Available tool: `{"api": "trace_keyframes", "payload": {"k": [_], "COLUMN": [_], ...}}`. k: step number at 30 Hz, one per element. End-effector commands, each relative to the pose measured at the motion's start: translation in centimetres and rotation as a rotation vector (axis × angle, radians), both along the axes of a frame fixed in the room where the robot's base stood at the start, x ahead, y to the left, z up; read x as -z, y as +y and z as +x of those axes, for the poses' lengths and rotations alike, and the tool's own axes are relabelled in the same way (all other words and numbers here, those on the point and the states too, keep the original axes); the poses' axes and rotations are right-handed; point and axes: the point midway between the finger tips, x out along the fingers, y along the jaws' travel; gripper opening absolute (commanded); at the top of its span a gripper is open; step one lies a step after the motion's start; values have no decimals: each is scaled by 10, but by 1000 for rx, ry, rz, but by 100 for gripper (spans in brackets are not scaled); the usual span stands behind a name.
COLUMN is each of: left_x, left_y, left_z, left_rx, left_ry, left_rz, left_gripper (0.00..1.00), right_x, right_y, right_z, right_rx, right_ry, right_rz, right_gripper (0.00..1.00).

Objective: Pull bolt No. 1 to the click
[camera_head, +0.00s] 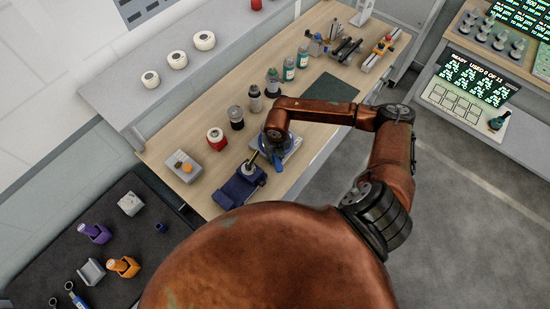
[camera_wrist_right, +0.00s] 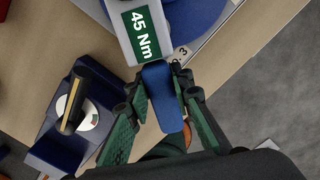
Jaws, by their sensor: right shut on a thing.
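My right gripper (camera_wrist_right: 162,108) has its green-padded fingers on both sides of a blue handle (camera_wrist_right: 161,88) and is shut on it. The handle belongs to a torque wrench with a grey head and a green display (camera_wrist_right: 140,32) reading 45 Nm. Beyond it is a blue round part on a light grey plate (camera_wrist_right: 207,42) marked with a 3. Bolt No. 1 cannot be made out; wrench and arm cover much of the plate. In the head view the blue handle (camera_head: 277,163) shows below my right wrist, over the plate (camera_head: 292,148). My left gripper is out of view.
A dark blue stand (camera_head: 237,192) with an upright yellow-striped tool is beside the plate; it also shows in the wrist view (camera_wrist_right: 58,150). A red-and-white roll (camera_head: 216,138) and several bottles line the bench behind. A dark green mat (camera_head: 332,88) lies clear farther along.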

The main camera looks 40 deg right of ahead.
Motion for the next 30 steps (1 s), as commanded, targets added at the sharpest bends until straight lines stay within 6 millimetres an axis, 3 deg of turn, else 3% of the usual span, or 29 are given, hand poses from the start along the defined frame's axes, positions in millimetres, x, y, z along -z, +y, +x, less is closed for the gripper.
{"api": "trace_keyframes", "payload": {"k": [30], "left_x": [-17], "left_y": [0], "left_z": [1], "left_rx": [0], "left_ry": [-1], "left_rz": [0], "left_gripper": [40], "right_x": [-29], "right_y": [0], "right_z": [1], "right_rx": [0], "right_ry": [-1], "right_rz": [1], "right_gripper": [0]}}
